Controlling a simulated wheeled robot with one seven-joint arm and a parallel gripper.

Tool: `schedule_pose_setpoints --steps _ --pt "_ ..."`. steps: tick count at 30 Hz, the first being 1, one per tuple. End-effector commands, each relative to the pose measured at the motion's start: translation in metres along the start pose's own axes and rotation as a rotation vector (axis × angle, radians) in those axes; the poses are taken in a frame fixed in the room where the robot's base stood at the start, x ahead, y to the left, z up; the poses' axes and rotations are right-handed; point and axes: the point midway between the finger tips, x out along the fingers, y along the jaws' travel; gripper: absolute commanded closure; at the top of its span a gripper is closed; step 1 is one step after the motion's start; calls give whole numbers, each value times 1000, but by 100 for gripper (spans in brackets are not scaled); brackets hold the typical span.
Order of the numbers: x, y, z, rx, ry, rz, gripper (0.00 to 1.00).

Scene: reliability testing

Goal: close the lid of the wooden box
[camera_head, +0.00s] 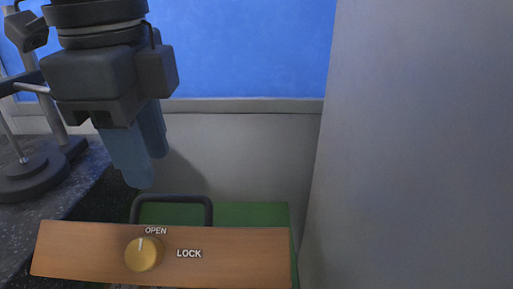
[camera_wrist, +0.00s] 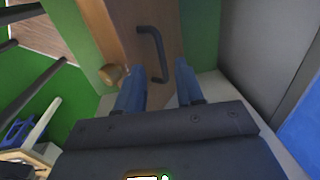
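The wooden box (camera_head: 230,262) is low in the head view, showing a wooden face with a brass knob (camera_head: 143,254) marked OPEN and LOCK. The knob's white mark points toward OPEN. A black handle (camera_head: 171,199) stands behind the top edge of that face. In the wrist view, the handle (camera_wrist: 154,52) lies against a wooden panel (camera_wrist: 127,38), with the knob (camera_wrist: 113,74) to its left. My gripper (camera_head: 148,171) is open and empty above the handle. Its blue fingers are apart in the wrist view (camera_wrist: 160,66). How far the lid is open is unclear.
A large grey wall or panel (camera_head: 420,140) stands close on the right of the box. A dark speckled counter (camera_head: 35,220) with a black-based stand (camera_head: 38,178) is on the left. A grey wall (camera_head: 240,150) is behind, below a blue area (camera_head: 250,50).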

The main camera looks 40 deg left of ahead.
Motion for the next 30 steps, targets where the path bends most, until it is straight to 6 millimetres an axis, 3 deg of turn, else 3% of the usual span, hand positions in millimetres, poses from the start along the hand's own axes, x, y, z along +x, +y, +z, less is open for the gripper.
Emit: schedule_pose_setpoints --steps 9,21,30 --pt "42 0 0 -1 0 -2 63" --pt "50 -1 -1 0 1 -4 64" --pt "50 -1 -1 0 1 -4 93"
